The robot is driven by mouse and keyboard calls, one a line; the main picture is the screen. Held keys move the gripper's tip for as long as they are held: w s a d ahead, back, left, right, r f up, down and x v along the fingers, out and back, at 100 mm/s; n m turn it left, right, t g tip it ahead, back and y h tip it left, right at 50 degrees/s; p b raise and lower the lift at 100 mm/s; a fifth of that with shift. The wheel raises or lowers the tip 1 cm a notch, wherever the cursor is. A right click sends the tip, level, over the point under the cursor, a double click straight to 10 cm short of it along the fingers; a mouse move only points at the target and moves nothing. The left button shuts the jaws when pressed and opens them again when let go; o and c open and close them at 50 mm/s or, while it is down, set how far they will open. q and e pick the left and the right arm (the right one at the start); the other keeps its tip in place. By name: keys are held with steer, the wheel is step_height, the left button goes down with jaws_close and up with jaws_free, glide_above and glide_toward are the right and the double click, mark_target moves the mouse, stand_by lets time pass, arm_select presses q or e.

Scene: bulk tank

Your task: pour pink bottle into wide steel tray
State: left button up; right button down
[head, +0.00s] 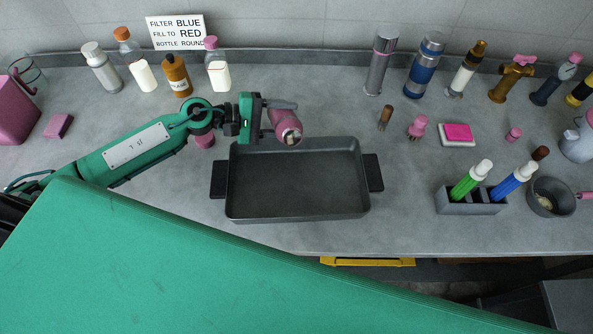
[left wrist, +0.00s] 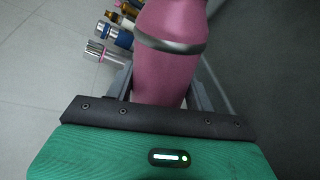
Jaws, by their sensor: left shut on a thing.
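The pink bottle (head: 288,128) is held by my left gripper (head: 281,117) above the back edge of the wide steel tray (head: 297,213). It is tipped over, with its end facing the head camera. In the left wrist view the pink bottle (left wrist: 168,75), with a grey band, sits between the fingers of my left gripper (left wrist: 169,92). The tray is dark grey, rectangular and shallow, with a black handle at each side. Its visible floor looks bare, and no stream shows from the bottle. My right gripper is not in view.
Several bottles and flasks line the back wall, near a white sign (head: 177,32). Right of the tray are small stamps, a pink pad (head: 458,132), a grey holder (head: 470,203) with green and blue bottles, and a grey bowl (head: 551,197). A pink block (head: 58,126) lies left.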

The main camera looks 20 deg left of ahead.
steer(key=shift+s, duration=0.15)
arm_select(q)
steer(key=shift+m, duration=0.3)
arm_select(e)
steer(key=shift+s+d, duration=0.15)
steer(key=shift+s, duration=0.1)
arm_select(q)
steer(key=shift+w+p, duration=0.1)
steer(key=shift+p, duration=0.2)
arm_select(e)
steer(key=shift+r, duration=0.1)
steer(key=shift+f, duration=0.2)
arm_select(q)
steer(key=shift+s+d+m+t+y+b, duration=0.1)
steer(key=shift+s+m+t+y+b, duration=0.2)
steer(key=shift+m+b, duration=0.15)
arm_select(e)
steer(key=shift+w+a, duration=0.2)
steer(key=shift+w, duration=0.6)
arm_select(q)
steer(key=shift+s+d, duration=0.1)
steer(key=shift+s, duration=0.05)
